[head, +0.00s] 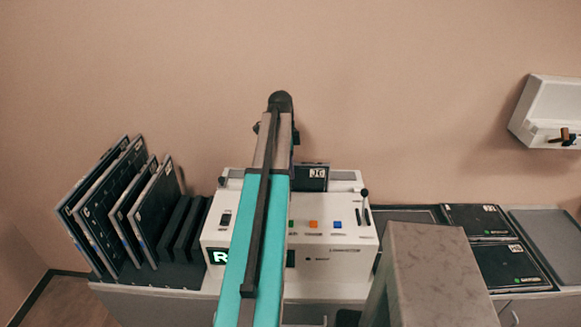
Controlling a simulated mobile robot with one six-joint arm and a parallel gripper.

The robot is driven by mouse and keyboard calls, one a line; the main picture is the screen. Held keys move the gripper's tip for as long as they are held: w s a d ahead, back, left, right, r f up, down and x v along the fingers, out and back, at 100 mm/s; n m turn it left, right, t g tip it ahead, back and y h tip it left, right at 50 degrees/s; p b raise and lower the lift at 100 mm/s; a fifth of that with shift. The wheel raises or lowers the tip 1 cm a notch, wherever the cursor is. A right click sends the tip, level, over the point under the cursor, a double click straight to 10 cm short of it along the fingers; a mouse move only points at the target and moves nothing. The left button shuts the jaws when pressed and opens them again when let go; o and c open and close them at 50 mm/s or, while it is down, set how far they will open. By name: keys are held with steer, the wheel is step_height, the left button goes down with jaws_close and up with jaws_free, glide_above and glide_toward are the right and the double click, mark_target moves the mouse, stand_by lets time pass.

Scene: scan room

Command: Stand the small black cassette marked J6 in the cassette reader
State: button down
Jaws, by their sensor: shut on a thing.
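A small black cassette (312,178) with a white label stands upright at the top of the white cassette reader (335,235), just right of my arm. Its label is small and I cannot read it surely; its left part is hidden behind my arm. I cannot tell whether the cassette sits in the reader's slot or is held just over it. My turquoise arm crosses the middle of the head view and covers part of the reader. My gripper is hidden behind the arm, so its jaws do not show.
A rack (180,272) with several upright dark panels stands left of the reader. A lever (364,205) rises at the reader's right. Flat black panels (505,265) lie on the counter at right. A grey block-like column (435,270) stands in front. A white wall box (550,112) hangs at upper right.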

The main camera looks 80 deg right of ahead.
steer(key=shift+f, duration=0.3)
steer(key=c, duration=1.7)
jaws_free()
steer(key=r+b, duration=0.1)
steer(key=r, duration=0.3)
steer(key=w+r+b, duration=0.1)
steer(key=r, duration=0.4)
steer(key=r+b, duration=0.2)
steer(key=r, duration=0.2)
steer(key=shift+w+a+r, duration=0.1)
steer(key=shift+w+r, duration=0.2)
steer(key=shift+r, duration=0.05)
